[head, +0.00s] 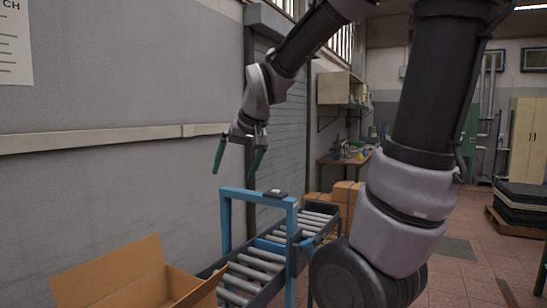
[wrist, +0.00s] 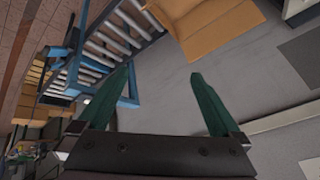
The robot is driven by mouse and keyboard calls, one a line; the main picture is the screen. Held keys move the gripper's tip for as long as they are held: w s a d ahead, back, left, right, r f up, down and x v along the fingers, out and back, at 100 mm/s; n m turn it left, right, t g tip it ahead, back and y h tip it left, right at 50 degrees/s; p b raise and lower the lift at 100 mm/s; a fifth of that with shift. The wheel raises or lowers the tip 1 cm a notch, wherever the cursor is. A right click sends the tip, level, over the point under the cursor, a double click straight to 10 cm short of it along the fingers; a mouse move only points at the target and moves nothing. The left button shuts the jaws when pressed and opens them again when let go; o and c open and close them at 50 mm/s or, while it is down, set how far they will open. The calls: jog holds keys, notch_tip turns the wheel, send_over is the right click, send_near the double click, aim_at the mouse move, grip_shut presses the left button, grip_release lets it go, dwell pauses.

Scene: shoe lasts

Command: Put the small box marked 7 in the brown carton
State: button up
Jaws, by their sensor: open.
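The brown carton (head: 118,280) stands open at the bottom left of the head view, cut off by the lower edge, beside the roller conveyor. The wrist view shows it at the top (wrist: 205,28). I cannot make out a small box marked 7 in either view. My gripper (head: 233,174) hangs in the air above the blue frame, near the grey wall, with its green fingers spread.
A roller conveyor (head: 256,274) runs back from the front, with a blue frame (head: 226,225) across it. A small dark object (head: 275,193) sits on the frame's top. Larger brown boxes (head: 346,195) stand behind. A stacked pallet (head: 520,205) is at right.

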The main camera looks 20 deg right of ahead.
jog(key=s+d+r+m, duration=0.1)
jog(key=s+d+r, duration=0.1)
jog(key=s, duration=0.4)
jog(key=s+d+r+m+t, duration=0.1)
jog(key=s+d+r, duration=0.1)
jog(key=s, duration=0.4)
jog(key=shift+d+m, duration=0.3)
jog(key=shift+d, duration=0.35)
jog(key=shift+r, duration=0.1)
